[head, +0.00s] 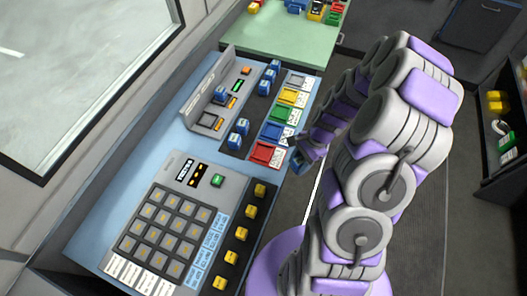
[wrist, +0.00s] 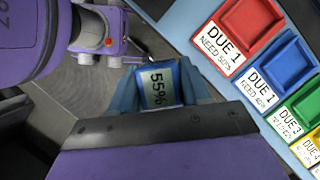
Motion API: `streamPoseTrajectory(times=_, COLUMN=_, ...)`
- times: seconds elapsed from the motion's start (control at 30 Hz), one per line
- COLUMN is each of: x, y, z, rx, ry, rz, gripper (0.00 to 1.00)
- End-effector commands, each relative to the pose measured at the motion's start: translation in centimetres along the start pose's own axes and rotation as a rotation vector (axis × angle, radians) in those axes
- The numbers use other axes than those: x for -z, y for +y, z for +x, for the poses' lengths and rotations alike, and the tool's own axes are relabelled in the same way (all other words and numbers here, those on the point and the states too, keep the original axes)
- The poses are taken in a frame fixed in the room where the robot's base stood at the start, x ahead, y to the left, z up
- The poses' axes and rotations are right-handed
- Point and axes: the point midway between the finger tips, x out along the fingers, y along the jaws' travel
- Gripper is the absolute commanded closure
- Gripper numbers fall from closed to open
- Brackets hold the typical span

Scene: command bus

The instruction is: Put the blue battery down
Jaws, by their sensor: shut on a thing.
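My gripper (wrist: 160,92) is shut on a blue battery (wrist: 159,86) whose display reads 55%. The battery is between the two blue fingers in the wrist view, over the dark floor and just off the console's edge. In the head view my gripper (head: 301,164) is beside the console's right edge, near the red tray (head: 264,153); the held battery is hard to make out there. The red tray (wrist: 252,25) is labelled DUE 1, NEED 50%. The blue tray (wrist: 286,68) is labelled DUE 1, NEED 40%. A green tray (head: 280,115) and a yellow tray (head: 289,97) follow behind.
Several blue batteries (head: 235,139) stand on the console (head: 135,170) left of the trays. Several yellow batteries (head: 241,233) line the keypad panel (head: 165,228). A green table (head: 285,38) with more items stands behind. Shelves (head: 503,125) are at the far right. The floor between is open.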

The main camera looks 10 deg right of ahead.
Motion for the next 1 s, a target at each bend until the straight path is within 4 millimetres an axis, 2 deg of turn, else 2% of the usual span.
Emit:
streamPoseTrajectory(times=0.17, x=-0.9, y=0.8, z=0.7, rx=0.039, ry=-0.001, rz=0.098, gripper=0.89)
streamPoseTrajectory(times=0.27, x=-1.0, y=0.3, z=0.9, rx=0.046, ry=-0.001, rz=0.113, gripper=0.89)
streamPoseTrajectory(times=0.47, x=-1.5, y=-3.3, z=1.7, rx=0.047, ry=0.001, rz=0.109, gripper=0.89)
streamPoseTrajectory(times=0.9, x=-3.6, y=-12.5, z=3.5, rx=0.048, ry=0.004, rz=0.109, gripper=0.89)
streamPoseTrajectory(times=1.0, x=-3.8, y=-13.7, z=3.6, rx=0.047, ry=0.001, rz=0.111, gripper=0.89)
